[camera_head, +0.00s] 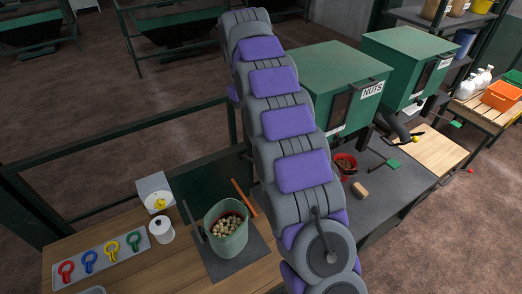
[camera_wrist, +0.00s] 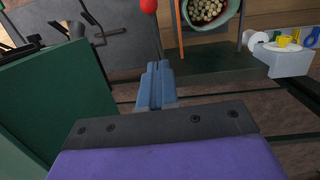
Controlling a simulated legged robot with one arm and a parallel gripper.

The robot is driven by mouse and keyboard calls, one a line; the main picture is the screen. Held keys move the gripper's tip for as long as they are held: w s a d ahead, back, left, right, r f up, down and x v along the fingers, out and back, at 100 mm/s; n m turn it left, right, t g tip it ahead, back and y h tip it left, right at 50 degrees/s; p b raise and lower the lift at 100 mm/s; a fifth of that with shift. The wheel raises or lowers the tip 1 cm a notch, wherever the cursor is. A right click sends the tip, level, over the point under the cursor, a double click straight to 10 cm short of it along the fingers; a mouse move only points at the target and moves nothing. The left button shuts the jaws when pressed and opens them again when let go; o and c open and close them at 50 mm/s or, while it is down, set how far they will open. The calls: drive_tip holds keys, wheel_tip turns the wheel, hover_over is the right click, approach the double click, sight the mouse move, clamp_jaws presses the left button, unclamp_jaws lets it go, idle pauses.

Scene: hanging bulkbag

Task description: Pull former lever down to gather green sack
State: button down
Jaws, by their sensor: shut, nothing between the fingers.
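The green sack (camera_head: 227,235) hangs open, full of pale nuts, in the lower middle of the head view. It also shows at the top of the wrist view (camera_wrist: 210,10). A thin rod with a red ball knob (camera_wrist: 149,5), which looks like the former lever, stands beside the sack in the wrist view. I cannot pick it out for sure in the head view. My gripper (camera_wrist: 157,66) has blue fingers, shut and empty. The rod shows beyond the fingertips; I cannot tell whether they touch. The gripper is not visible in the head view.
An orange bar (camera_head: 244,197) lies near the sack. A wooden table holds a tray of coloured clips (camera_head: 101,250), a white roll (camera_head: 161,230) and a dispenser (camera_head: 155,192). Green nut bins (camera_head: 340,80) stand at right, above a grey bench with a red pot (camera_head: 345,166).

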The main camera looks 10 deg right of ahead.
drive_tip(key=shift+d, duration=0.35)
drive_tip(key=shift+s+d+f+b, duration=0.4)
drive_tip(key=shift+s+f, duration=0.25)
drive_tip(key=shift+f, duration=1.35)
drive_tip(key=shift+s+d+f+b, duration=0.35)
drive_tip(key=shift+s+f, duration=0.35)
drive_tip(key=shift+f, duration=1.3)
drive_tip(key=shift+s+d+f+b, duration=0.4)
drive_tip(key=shift+s+f, duration=0.25)
drive_tip(key=shift+f, duration=1.35)
drive_tip(key=shift+f, duration=0.1)
